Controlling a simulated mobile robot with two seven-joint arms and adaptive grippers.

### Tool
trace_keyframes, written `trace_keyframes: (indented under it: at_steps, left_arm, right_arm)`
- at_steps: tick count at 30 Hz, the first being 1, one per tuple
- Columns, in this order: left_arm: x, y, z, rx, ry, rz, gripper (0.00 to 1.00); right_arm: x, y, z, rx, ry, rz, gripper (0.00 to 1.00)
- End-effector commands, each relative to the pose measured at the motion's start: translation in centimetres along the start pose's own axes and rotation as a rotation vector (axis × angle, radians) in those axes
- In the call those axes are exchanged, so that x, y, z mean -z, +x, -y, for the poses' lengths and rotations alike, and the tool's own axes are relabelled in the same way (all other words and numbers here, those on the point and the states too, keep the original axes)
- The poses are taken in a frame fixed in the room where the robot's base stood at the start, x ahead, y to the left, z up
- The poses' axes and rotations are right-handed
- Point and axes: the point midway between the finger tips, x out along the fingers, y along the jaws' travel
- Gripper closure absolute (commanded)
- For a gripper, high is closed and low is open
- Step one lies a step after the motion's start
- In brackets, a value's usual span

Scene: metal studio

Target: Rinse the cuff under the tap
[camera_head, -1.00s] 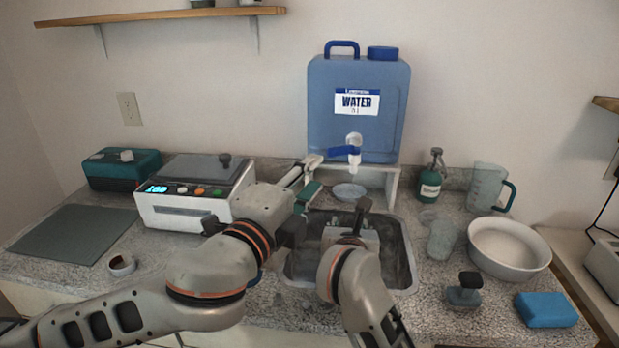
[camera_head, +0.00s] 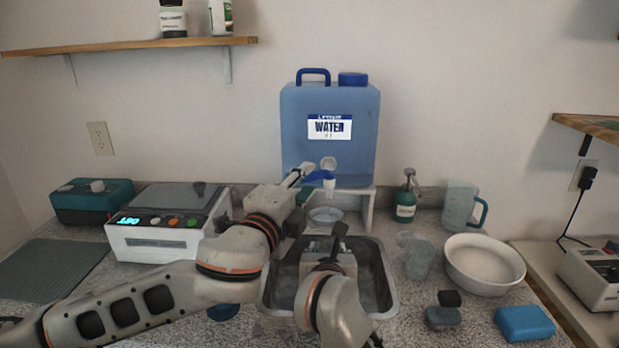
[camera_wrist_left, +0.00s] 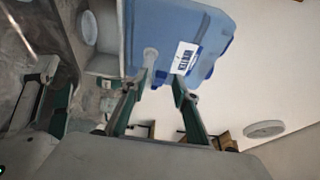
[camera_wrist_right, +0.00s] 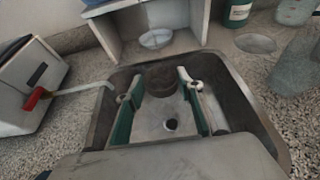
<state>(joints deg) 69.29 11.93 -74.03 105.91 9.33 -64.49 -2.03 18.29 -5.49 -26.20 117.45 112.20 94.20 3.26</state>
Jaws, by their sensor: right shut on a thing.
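The blue water container (camera_head: 300,120) stands on a white stand behind the sink (camera_head: 385,290). Its white tap with a blue lever (camera_head: 318,175) faces the sink; I see no water running. My left gripper (camera_head: 304,171) is beside the lever, with its fingers apart. In the left wrist view the fingers (camera_wrist_left: 164,72) point at the tap, and whether they touch it I cannot tell. My right gripper (camera_wrist_right: 157,84) is low over the sink, shut on a dark grey ring-shaped thing, seemingly the cuff (camera_wrist_right: 164,78). My right arm hides it in the head view.
A machine with a lit display (camera_head: 165,235) stands left of the sink. To the right are a green bottle (camera_head: 405,205), a clear cup (camera_head: 419,262), a jug (camera_head: 458,205), a white bowl (camera_head: 485,267) and a blue sponge (camera_head: 525,323). A small dish (camera_wrist_right: 156,39) sits under the stand.

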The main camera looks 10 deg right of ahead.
Motion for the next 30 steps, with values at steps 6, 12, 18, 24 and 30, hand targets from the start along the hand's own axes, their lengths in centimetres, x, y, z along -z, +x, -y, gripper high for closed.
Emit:
trace_keyframes:
  at_steps: [6, 12, 18, 24, 30]
  left_arm:
    - [0.1, 2.4, 0.0, 0.0, 0.0, 0.0, 0.71]
    - [0.0, 3.1, 0.0, 0.0, -0.001, -0.001, 0.71]
    - [0.0, 3.1, 0.0, 0.0, -0.001, -0.001, 0.71]
    - [0.0, 3.1, 0.0, 0.0, -0.001, -0.001, 1.0]
    - [-0.1, 3.1, -0.1, -0.002, -0.001, -0.012, 1.0]
  right_arm:
    - [0.0, 0.0, 0.0, 0.0, 0.0, 0.0, 0.86]
    - [0.0, 0.0, 0.0, 0.0, 0.0, 0.0, 0.86]
    - [0.0, 0.0, 0.0, 0.0, 0.0, 0.0, 0.86]
    - [0.0, 0.0, 0.0, 0.0, 0.0, 0.0, 0.86]
    - [0.0, 0.0, 0.0, 0.0, 0.0, 0.0, 0.86]
